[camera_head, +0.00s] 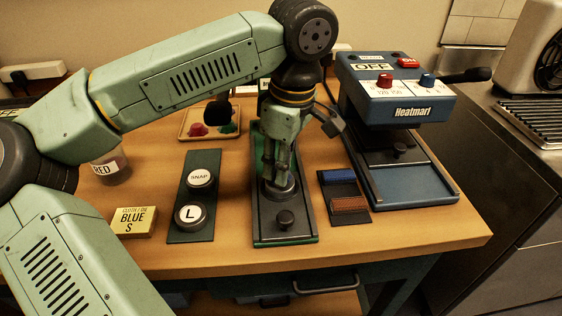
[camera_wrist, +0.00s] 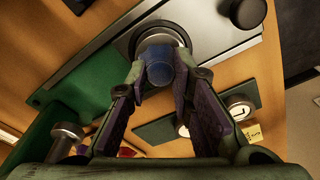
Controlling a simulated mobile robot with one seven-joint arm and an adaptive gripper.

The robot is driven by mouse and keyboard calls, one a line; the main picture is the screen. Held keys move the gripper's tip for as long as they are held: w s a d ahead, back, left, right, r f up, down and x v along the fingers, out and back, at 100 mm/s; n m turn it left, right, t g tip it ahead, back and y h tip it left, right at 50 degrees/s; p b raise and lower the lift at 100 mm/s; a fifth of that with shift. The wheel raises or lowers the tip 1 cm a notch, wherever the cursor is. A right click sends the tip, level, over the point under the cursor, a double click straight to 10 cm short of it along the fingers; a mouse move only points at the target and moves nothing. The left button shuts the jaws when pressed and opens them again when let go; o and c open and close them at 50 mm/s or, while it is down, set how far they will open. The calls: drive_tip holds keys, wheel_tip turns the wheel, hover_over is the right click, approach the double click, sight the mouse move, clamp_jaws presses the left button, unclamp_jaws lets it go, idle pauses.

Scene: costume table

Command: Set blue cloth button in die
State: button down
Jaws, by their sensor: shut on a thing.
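My gripper (camera_head: 280,178) points down over the green-edged press plate (camera_head: 285,232) in the middle of the table. In the wrist view the gripper (camera_wrist: 162,80) is shut on the blue cloth button (camera_wrist: 158,70). The button is over the round grey die (camera_wrist: 150,35), which also shows in the head view (camera_head: 281,188) under my fingers. The fingers hide the button in the head view, and I cannot tell whether it touches the die. A black knob (camera_head: 285,219) stands in front of the die on the same plate.
A board (camera_head: 190,225) with SNAP and L discs and a yellow BLUE S box (camera_head: 133,221) lie to the left. A tray (camera_head: 220,130) of coloured pieces is behind. A black rack (camera_head: 345,197) and the blue Heatmart press (camera_head: 400,90) stand to the right.

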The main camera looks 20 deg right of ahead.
drive_tip(key=shift+f+b, duration=0.4)
drive_tip(key=shift+f, duration=0.15)
drive_tip(key=c, duration=1.7)
unclamp_jaws()
wheel_tip(320, 180, up, 11)
drive_tip(key=s+p, duration=0.1)
drive_tip(key=p, duration=0.6)
drive_tip(key=shift+d+p, duration=0.3)
drive_tip(key=shift+d, duration=0.15)
drive_tip(key=shift+s+f, duration=0.1)
